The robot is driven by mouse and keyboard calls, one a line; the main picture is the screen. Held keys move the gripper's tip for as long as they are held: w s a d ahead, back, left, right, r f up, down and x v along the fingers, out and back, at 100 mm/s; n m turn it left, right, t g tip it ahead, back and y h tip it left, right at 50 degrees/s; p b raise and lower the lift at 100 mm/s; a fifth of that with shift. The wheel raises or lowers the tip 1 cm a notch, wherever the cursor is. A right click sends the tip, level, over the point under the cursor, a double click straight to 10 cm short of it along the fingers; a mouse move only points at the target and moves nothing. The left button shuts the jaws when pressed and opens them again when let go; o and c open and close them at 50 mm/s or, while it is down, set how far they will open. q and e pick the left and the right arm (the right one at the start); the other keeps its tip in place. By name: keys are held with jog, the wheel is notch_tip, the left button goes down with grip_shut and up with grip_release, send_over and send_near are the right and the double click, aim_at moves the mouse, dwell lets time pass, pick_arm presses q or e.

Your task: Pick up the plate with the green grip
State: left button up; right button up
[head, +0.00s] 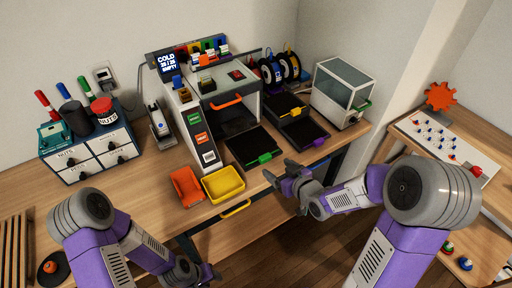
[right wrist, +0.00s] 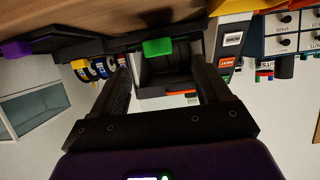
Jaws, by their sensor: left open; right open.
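The dark plate (head: 247,143) lies flat on the table in front of the printer, with its green grip (head: 264,158) on the front edge. In the right wrist view, which is upside down, the green grip (right wrist: 158,47) appears between and beyond the fingers. My right gripper (head: 279,178) is open and empty, just in front of the plate near the table's front edge, apart from the grip. My left gripper (head: 208,274) is low at the bottom of the head view, away from the plate, and partly hidden by its arm.
Dark plates with a yellow grip (head: 292,112) and a purple grip (head: 319,141) lie to the right. The printer (head: 187,120) stands behind. Orange (head: 186,186) and yellow (head: 223,184) bins sit left of the plate. A glass-sided box (head: 342,92) stands at the right.

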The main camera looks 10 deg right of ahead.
aim_at(267, 158)
jog(key=x, duration=0.7)
jog(key=shift+w+r+b, duration=0.15)
jog(key=shift+w+b, duration=0.2)
jog(key=shift+b, duration=0.05)
jog(key=c, duration=1.2)
